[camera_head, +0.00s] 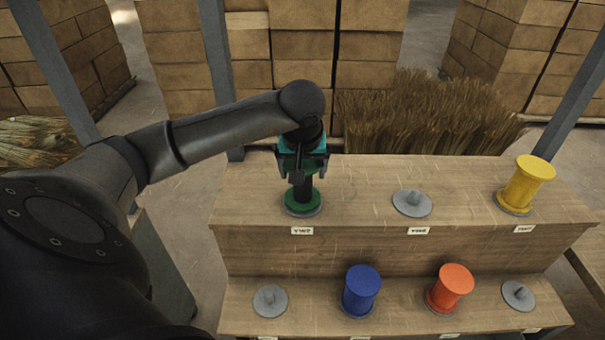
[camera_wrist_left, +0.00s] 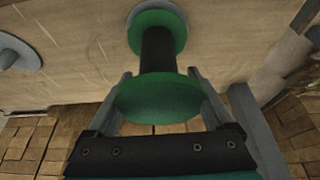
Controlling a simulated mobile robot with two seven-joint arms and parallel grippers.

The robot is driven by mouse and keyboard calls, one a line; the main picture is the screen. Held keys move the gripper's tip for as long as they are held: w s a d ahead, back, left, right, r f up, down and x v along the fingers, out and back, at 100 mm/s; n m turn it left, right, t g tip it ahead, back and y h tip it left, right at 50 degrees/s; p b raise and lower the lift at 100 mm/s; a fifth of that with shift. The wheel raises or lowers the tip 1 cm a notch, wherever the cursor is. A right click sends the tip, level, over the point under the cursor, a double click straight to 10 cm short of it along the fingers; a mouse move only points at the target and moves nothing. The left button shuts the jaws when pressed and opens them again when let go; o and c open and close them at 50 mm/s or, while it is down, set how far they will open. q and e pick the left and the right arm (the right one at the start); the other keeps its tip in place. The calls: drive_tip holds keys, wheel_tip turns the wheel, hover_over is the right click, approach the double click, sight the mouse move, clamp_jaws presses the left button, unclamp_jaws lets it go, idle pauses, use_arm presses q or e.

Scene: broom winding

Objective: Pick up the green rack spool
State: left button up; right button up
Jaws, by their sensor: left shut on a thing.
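The green spool (camera_head: 302,199) has green flanges and a dark core. It stands upright at the left end of the upper rack shelf, at its grey base disc. My left gripper (camera_head: 302,172) comes down on it from above and is shut on its upper part. In the left wrist view, the two fingers (camera_wrist_left: 158,90) lie on either side of the near green flange of the spool (camera_wrist_left: 158,50). The far flange rests at the grey disc. I cannot tell whether it has lifted at all. My right gripper is in neither view.
The wooden two-step rack (camera_head: 350,245) also holds a yellow spool (camera_head: 525,185) at upper right, and a blue spool (camera_head: 361,290) and an orange spool (camera_head: 449,288) below. An empty grey holder (camera_head: 412,203) sits mid upper shelf. Broom bristles (camera_head: 420,115) and stacked wood stand behind.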

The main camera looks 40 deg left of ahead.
use_arm(q)
wheel_tip(320, 180, up, 19)
drive_tip(key=p, duration=0.1)
idle(0.3)
drive_tip(key=shift+r, duration=0.1)
